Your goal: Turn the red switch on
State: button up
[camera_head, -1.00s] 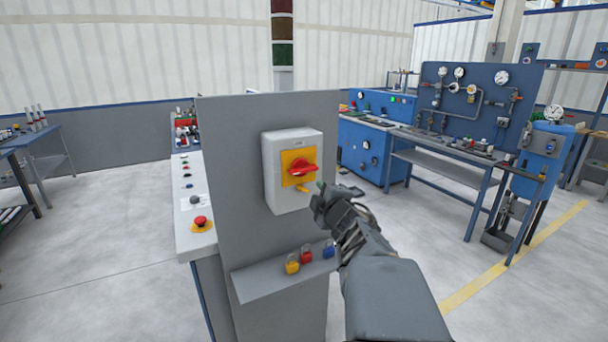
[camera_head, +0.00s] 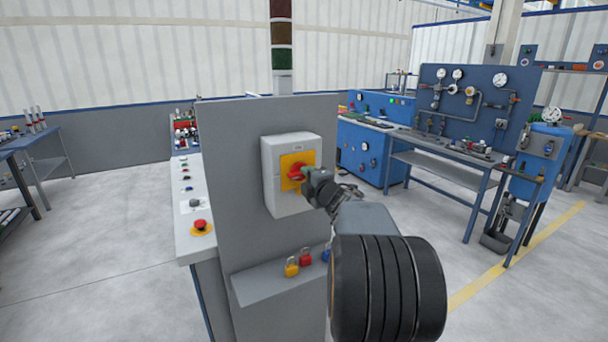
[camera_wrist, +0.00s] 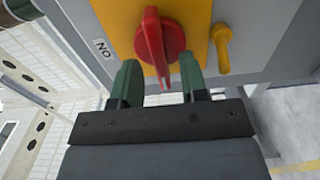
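The red switch (camera_head: 296,171) sits on a yellow plate (camera_head: 288,160) on the front of a grey box (camera_head: 285,203), which is fixed to a grey upright panel. In the wrist view the red switch (camera_wrist: 172,38) has a raised handle pointing toward my gripper, and a white "ON" label (camera_wrist: 103,48) shows on the box to its left. My gripper (camera_head: 309,178) is at the switch's right side. In the wrist view its green fingers (camera_wrist: 159,66) are apart, one on each side of the handle's end, with gaps visible. My gripper hides part of the switch in the head view.
Below the box, a ledge (camera_head: 262,285) holds a yellow padlock (camera_head: 291,267), a red padlock (camera_head: 305,257) and a partly hidden blue one. A yellow peg (camera_wrist: 222,48) sticks out beside the switch. A blue workbench (camera_head: 455,160) stands at the right; open floor lies between.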

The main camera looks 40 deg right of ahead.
jog(key=shift+w+d, duration=0.15)
jog(key=shift+w, duration=1.05)
jog(key=shift+c, duration=0.5)
grip_shut()
